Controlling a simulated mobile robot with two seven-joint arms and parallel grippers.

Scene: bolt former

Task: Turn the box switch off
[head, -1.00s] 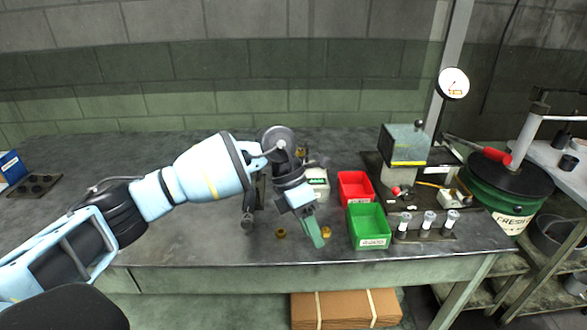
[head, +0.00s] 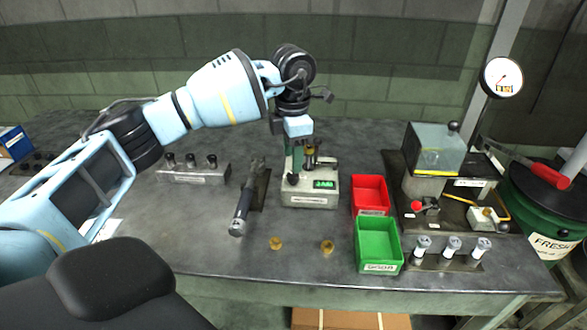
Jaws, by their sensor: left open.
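A small light-grey instrument box (head: 308,201) with a lit green display stands mid-table, with a metal post and a dark knob on top. My left gripper (head: 294,172) comes down over the left part of this box; its green fingers point down and are open. The fingertips are close to the dark knob, and I cannot tell whether they touch it. Another small pale box with a dark knob (head: 484,218) sits on the dark machine base at the right. No part is clearly marked as the box switch. My right gripper is not in view.
A red bin (head: 370,191) and a green bin (head: 379,243) stand right of the instrument box. A dark cylindrical tool (head: 242,205) lies left of it. The press machine (head: 436,150) and white-topped posts are at the right. Two brass pieces lie in front.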

